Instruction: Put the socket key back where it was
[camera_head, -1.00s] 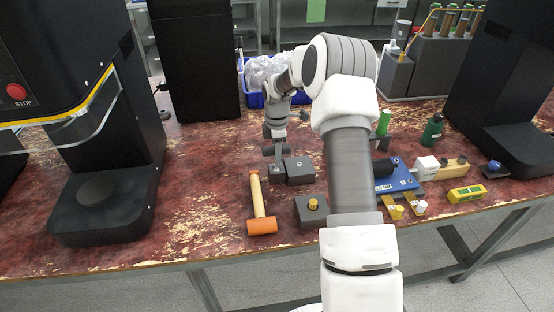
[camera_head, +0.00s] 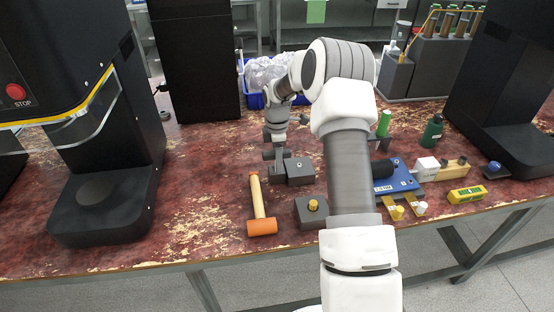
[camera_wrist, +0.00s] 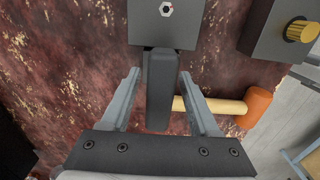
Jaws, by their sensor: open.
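A dark grey bar, which looks like the handle of the socket key (camera_wrist: 160,90), lies between the two fingers of my gripper (camera_wrist: 160,74) in the wrist view. The fingers are open, with a gap on each side of the bar. In the head view my gripper (camera_head: 277,167) is just left of this block (camera_head: 300,172), and the key cannot be told apart clearly there.
A mallet with an orange head (camera_head: 262,228) lies close by, its handle passing near the right finger in the wrist view. A second grey block with a brass knob (camera_head: 313,205) stands right of it. A blue fixture (camera_head: 395,178) is farther right. The table's left middle is clear.

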